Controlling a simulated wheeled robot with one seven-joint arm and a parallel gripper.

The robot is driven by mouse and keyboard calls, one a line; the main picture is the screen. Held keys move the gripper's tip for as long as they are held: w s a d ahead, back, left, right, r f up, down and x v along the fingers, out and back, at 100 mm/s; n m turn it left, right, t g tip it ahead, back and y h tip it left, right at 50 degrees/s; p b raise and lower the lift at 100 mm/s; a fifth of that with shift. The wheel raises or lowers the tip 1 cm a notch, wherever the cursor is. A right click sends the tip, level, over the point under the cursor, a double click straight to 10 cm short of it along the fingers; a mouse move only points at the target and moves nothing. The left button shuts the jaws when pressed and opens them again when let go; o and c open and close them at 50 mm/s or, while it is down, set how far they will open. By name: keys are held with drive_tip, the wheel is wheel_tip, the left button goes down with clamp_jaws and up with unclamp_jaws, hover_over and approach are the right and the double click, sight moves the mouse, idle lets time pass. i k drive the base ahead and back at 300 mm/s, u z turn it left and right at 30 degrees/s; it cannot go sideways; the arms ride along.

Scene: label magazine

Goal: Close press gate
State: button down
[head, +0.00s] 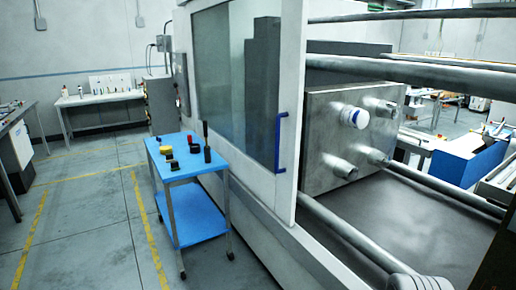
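The press gate (238,90) is a white-framed sliding door with a large window at the middle of the head view. A blue vertical handle (280,141) is fixed on its right edge post. Right of that post the press opening is uncovered and shows a metal platen (325,125) with several round pins. One of them carries a white and blue round piece (355,117). Thick grey tie bars cross the opening above and below. My gripper is not in view.
A blue two-shelf cart (190,165) with small yellow, red and black items stands left of the press, close to its side. A white workbench (97,98) stands at the back left. The grey floor (100,200) with yellow lines is clear at left. A blue box (468,160) is at right.

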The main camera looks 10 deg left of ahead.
sight(278, 192)
drive_tip(key=u, duration=0.75)
drive_tip(key=i, duration=1.05)
drive_tip(key=u, duration=1)
drive_tip(key=i, duration=1.25)
drive_tip(key=z, duration=0.05)
